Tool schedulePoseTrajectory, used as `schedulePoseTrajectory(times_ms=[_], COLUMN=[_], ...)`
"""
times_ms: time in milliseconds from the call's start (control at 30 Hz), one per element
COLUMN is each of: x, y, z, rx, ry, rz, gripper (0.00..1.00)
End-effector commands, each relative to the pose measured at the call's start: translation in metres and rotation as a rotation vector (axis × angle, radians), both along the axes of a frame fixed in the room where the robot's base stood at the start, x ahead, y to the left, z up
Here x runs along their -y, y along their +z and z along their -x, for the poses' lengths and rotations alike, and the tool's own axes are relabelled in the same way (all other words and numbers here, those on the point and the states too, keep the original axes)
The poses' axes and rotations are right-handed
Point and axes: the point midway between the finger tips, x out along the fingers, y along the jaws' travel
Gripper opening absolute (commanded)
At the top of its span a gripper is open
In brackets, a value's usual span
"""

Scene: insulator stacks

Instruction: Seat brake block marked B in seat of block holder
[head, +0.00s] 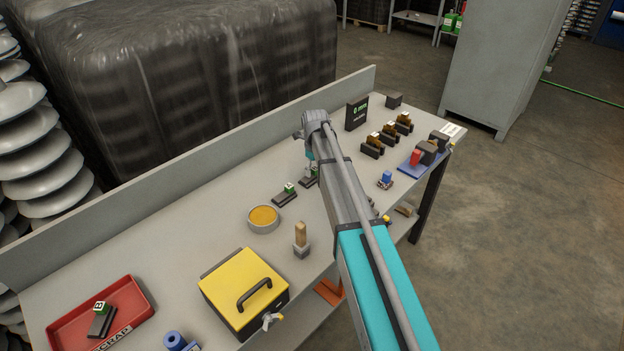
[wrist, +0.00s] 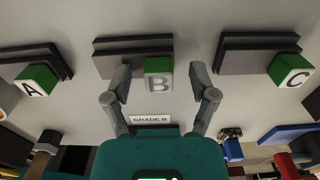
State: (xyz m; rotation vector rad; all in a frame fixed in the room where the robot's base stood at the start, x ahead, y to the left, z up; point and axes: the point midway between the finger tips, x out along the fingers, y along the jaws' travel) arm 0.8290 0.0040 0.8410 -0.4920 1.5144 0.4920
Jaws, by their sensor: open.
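My gripper (wrist: 160,78) is open in the wrist view, its two fingers on either side of the green cube (wrist: 159,75) with a white B face. This cube sits on a dark block (wrist: 130,48), the brake block marked B, lying on the table. Whether the fingers touch it I cannot tell. A "GRADE B" label lies below it. Similar blocks marked A (wrist: 35,75) and C (wrist: 270,55) lie left and right. In the head view my arm hides most of the gripper and part of the row. A blue base (head: 411,168) with red and dark parts, perhaps the block holder, stands at right.
A red SCRAP tray (head: 63,327) holds another green-tagged dark block (head: 100,322). A yellow case (head: 237,288), a round dish (head: 263,226), a brush (head: 301,236) and several dark-and-brown tagged parts (head: 388,136) stand on the table (head: 190,240). A back panel edges it.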

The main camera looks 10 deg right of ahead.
Motion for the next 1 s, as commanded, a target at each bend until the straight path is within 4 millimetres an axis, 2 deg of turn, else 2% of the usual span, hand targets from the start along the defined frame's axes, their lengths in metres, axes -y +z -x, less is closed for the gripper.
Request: schedulePoseTrajectory(times_ms=[400,800,1000], x=[-0.0005,-0.0008,-0.0008], y=[0.0002,0.0002,0.0003], z=[0.0000,-0.0001,-0.0001], rx=[0.000,0.000,0.000], ry=[0.001,0.001,0.001], rz=[0.000,0.000,0.000], gripper=[0.72,0.00,0.00])
